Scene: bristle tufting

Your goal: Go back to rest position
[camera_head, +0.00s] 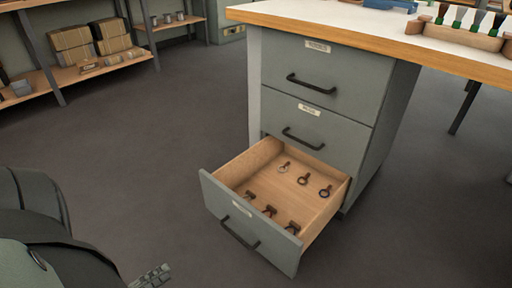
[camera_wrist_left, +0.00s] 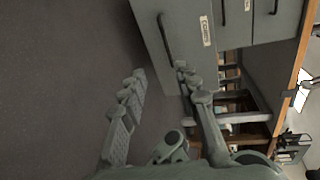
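My left gripper (camera_wrist_left: 160,78) is open and empty in the left wrist view, its two fingers spread apart with floor and a grey drawer front between and beyond them. In the head view only a fingertip of it (camera_head: 151,276) shows at the bottom left, to the left of and apart from the open bottom drawer (camera_head: 224,204). My right gripper is in neither view.
The grey drawer unit (camera_head: 316,75) has its bottom drawer pulled out, with several small ring-ended and dark pieces (camera_head: 304,180) inside. Its two upper drawers are shut. A worktop (camera_head: 340,18) lies above. Shelves (camera_head: 100,68) stand far left. The floor between is clear.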

